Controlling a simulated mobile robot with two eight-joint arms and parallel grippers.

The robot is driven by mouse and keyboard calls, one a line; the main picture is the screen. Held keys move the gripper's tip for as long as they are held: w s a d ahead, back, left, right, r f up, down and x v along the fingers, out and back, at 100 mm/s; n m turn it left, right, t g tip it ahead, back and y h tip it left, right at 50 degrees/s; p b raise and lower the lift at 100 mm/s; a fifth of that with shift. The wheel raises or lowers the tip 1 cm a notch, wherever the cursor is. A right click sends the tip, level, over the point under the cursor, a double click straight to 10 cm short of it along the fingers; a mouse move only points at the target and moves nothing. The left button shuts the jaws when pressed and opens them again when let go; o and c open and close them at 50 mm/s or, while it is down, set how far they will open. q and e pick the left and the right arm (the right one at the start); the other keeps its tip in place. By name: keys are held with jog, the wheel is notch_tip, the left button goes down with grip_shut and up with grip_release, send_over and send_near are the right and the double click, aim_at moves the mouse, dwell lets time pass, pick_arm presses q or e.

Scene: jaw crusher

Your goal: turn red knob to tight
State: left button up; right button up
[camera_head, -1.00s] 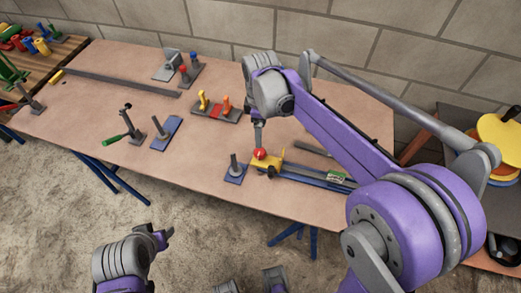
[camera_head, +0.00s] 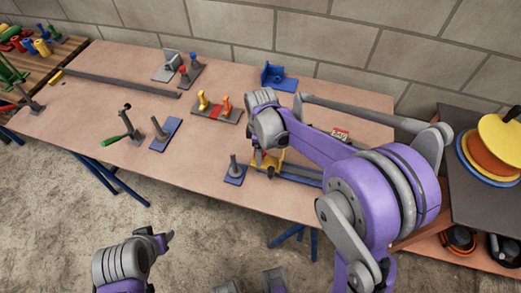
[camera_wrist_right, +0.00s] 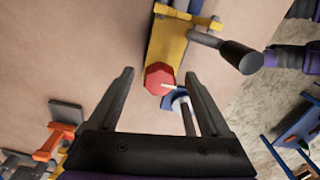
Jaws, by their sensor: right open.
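The red knob (camera_wrist_right: 159,77), faceted and with a small white mark at its right, sits on a yellow clamp body (camera_wrist_right: 166,42). My right gripper (camera_wrist_right: 159,82) is open. In the right wrist view the knob appears between its fingertips, and I cannot tell whether they touch it. In the head view the right gripper (camera_head: 258,164) covers the knob, and part of the yellow body (camera_head: 272,158) shows behind. A black-ended handle (camera_wrist_right: 238,57) sticks out beside the yellow body. My left gripper (camera_head: 167,238) is in front of the table, away from the knob; its jaw opening is unclear.
A blue-based post (camera_head: 234,172) stands close left of the clamp. A red-and-yellow lever fixture (camera_head: 217,107), a blue bracket (camera_head: 274,78) and a green-handled lever (camera_head: 118,138) are on the table (camera_head: 90,110). The table's middle has free room.

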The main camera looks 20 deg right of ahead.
grip_shut()
jog(key=shift+m, duration=0.4)
jog(key=m+b, duration=0.1)
jog(key=m, duration=0.7)
jog(key=shift+s+a+m+b, duration=0.1)
jog(key=shift+m+b, duration=0.2)
jog(key=shift+b, duration=0.1)
jog(key=m, duration=0.8)
jog(key=shift+a+b, duration=0.1)
jog(key=shift+b, duration=0.3)
jog(key=shift+m, duration=0.4)
